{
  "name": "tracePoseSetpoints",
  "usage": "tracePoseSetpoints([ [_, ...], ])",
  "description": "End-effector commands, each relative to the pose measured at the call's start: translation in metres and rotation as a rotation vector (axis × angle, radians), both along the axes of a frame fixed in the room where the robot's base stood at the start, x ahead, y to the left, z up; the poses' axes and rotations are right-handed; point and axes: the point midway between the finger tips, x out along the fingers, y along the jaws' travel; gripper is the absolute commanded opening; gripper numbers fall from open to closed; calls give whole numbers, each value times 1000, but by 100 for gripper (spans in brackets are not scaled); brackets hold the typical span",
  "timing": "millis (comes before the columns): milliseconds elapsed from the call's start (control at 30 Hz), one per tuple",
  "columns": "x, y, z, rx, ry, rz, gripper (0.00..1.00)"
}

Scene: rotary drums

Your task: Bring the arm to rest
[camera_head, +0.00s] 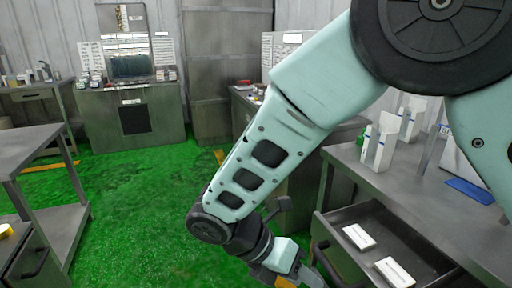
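My arm crosses the head view from the upper right down to the lower middle, in pale green and black. My gripper (300,280) is at the bottom edge, pointing down and right, beside the open drawer of the right table. Its fingertips are cut off or too small to tell apart, so I cannot see whether it is open or holds anything.
The drawer (378,232) stands open with two white boxes (358,236) inside. The right table (415,205) holds white holders (388,140) and a blue item (470,192). A grey table (32,137) stands at left. Green floor (130,210) between is clear.

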Motion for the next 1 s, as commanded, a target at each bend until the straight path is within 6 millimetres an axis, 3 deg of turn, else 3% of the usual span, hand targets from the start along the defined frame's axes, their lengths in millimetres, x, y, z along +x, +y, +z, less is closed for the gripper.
tracePoseSetpoints([
  [33,-9,-8,22,71,-60,-118,40],
  [300,-66,-33,86,354,-366,-827,40],
  [600,-108,-57,124,508,-622,-1548,40],
  [767,-114,-62,128,529,-672,-1711,40],
  [1000,-115,-62,127,530,-679,-1735,40],
])
